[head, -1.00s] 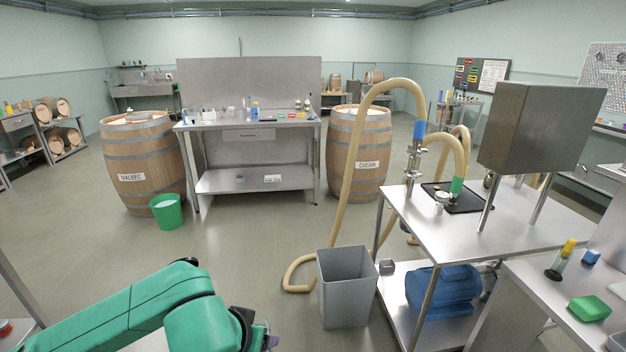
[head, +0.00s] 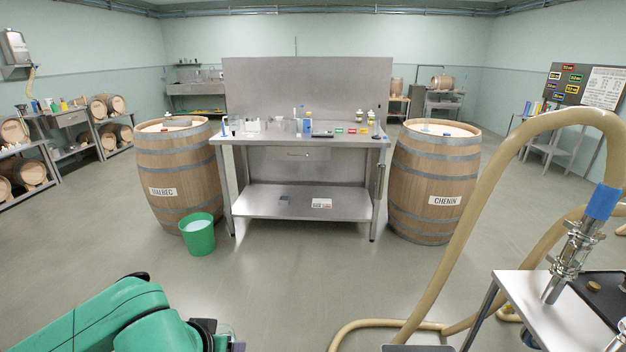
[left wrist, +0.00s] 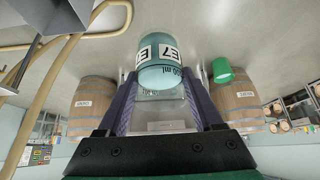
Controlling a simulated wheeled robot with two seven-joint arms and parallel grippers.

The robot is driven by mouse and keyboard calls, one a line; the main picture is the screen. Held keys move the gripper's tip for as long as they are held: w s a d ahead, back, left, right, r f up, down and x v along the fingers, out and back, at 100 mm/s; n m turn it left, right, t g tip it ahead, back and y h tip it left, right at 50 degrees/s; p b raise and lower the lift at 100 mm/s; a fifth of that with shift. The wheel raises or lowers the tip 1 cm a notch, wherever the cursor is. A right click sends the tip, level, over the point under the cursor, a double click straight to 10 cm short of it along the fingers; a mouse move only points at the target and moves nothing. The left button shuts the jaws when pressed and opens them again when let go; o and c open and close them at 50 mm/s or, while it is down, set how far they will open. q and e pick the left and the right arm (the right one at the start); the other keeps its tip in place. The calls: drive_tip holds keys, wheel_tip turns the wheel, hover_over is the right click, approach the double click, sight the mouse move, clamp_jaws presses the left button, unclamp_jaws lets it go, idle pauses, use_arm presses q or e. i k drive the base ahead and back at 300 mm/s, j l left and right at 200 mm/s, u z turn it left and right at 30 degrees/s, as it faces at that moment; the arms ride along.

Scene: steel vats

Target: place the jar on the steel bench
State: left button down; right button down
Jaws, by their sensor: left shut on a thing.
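A jar (left wrist: 162,62) with a pale teal body and a white label reading "E7" is in the left wrist view. My left gripper (left wrist: 160,88) is shut on it, with a dark purple finger on either side. In the head view my left gripper (head: 230,345) is at the bottom edge, mostly cut off, and the jar is barely distinguishable there. The steel bench (head: 262,141) stands ahead in the middle of the head view, well beyond the gripper, with a back panel, drawer and lower shelf. My right gripper is not in view.
Bottles, small containers and coloured labels stand along the bench top, with bare steel at its front edge. Barrels marked Malbec (head: 180,170) and Chenin (head: 432,180) flank it. A green bucket (head: 199,238) is at front left. A beige hose (head: 462,230) loops at right beside a steel table (head: 540,310).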

sight(270, 136)
drive_tip(key=i, duration=2.4)
drive_tip(key=i+j+z, duration=0.1)
drive_tip(key=i, duration=1.1)
drive_tip(key=i+j, duration=0.1)
drive_tip(key=i, duration=1.15)
